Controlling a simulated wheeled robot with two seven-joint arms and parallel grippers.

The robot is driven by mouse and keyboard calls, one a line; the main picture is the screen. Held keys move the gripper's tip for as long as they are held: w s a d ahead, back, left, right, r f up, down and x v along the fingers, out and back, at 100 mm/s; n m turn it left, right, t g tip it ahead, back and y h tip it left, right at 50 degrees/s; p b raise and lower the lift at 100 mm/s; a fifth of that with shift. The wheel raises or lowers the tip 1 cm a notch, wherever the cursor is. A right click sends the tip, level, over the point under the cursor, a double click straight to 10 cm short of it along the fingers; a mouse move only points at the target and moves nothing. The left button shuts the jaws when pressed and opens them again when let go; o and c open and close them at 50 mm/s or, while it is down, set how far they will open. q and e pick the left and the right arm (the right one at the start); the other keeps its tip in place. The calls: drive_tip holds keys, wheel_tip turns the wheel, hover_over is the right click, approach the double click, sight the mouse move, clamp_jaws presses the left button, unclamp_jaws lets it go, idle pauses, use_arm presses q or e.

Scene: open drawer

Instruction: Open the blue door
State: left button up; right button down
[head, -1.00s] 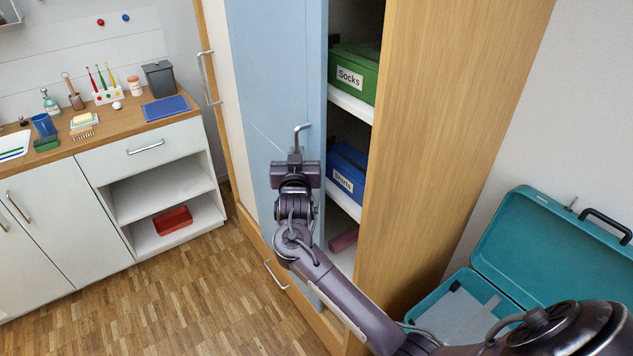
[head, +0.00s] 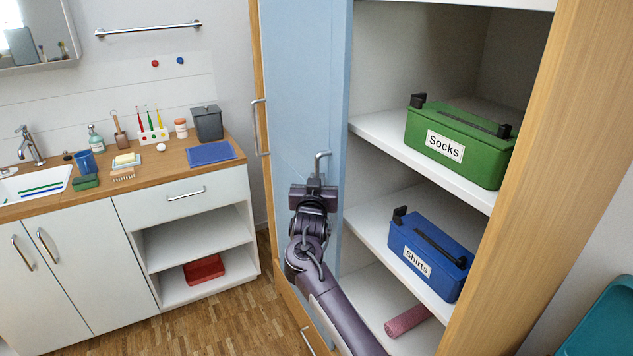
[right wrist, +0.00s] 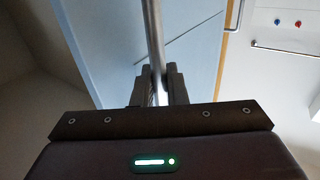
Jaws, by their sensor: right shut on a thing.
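The blue door (head: 300,95) of the wardrobe stands slid to the left side of its opening in the head view, and the shelves to its right are exposed. Its metal handle (head: 320,160) is a vertical bar. My right gripper (head: 316,181) is shut on this handle, with the arm coming up from below. In the right wrist view the two fingers (right wrist: 158,85) close around the handle bar (right wrist: 153,40), with the blue door (right wrist: 110,45) behind it. My left gripper is in neither view.
The wardrobe shelves hold a green Socks box (head: 460,140), a blue Shirts box (head: 430,255) and a pink roll (head: 408,321). A wooden side panel (head: 540,180) bounds them on the right. A counter (head: 75,200) with bathroom items stands left. A teal case (head: 605,325) is at lower right.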

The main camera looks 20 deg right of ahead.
drive_tip(key=c, duration=1.8)
unclamp_jaws()
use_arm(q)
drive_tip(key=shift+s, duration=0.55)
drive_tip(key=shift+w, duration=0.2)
use_arm(e)
drive_tip(key=shift+s, duration=0.15)
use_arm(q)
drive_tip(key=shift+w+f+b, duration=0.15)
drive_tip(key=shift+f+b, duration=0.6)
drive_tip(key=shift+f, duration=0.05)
use_arm(e)
drive_tip(key=v, duration=0.7)
drive_tip(key=shift+s+a, duration=0.2)
drive_tip(key=shift+s, duration=0.1)
